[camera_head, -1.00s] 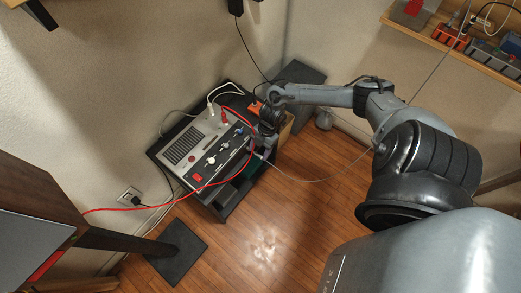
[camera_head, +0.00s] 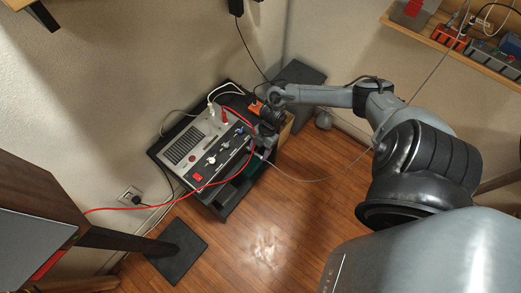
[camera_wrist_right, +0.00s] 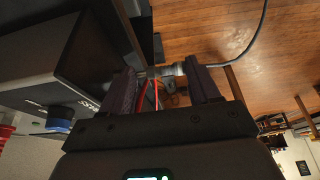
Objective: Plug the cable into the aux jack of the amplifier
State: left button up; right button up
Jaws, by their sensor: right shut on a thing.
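The amplifier (camera_head: 196,150) is a grey box with a dark front panel carrying knobs and a red switch; it stands on a black stand. My right gripper (camera_head: 262,146) is at the right end of that panel. In the right wrist view, my right gripper (camera_wrist_right: 168,84) is shut on the cable's metal plug (camera_wrist_right: 168,70). The plug points left, toward the amplifier's dark panel (camera_wrist_right: 92,55). The grey cable (camera_head: 318,179) trails right from the gripper. I cannot make out the aux jack, or whether the plug tip touches the panel. My left gripper is out of view.
A red cable (camera_head: 160,203) loops across the amplifier's front near my gripper. White cables (camera_head: 212,94) enter its top. A dark box (camera_head: 303,76) stands behind my wrist. A shelf with boxes (camera_head: 455,37) is at upper right. The wooden floor (camera_head: 290,225) in front is clear.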

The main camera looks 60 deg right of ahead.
pick_arm(q)
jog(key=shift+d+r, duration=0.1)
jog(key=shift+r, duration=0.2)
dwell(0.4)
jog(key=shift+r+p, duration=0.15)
jog(key=shift+p, duration=0.3)
dwell(0.7)
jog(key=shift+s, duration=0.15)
dwell(0.8)
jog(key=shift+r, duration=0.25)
dwell(0.5)
jog(key=shift+p, duration=0.35)
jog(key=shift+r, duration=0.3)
dwell(0.6)
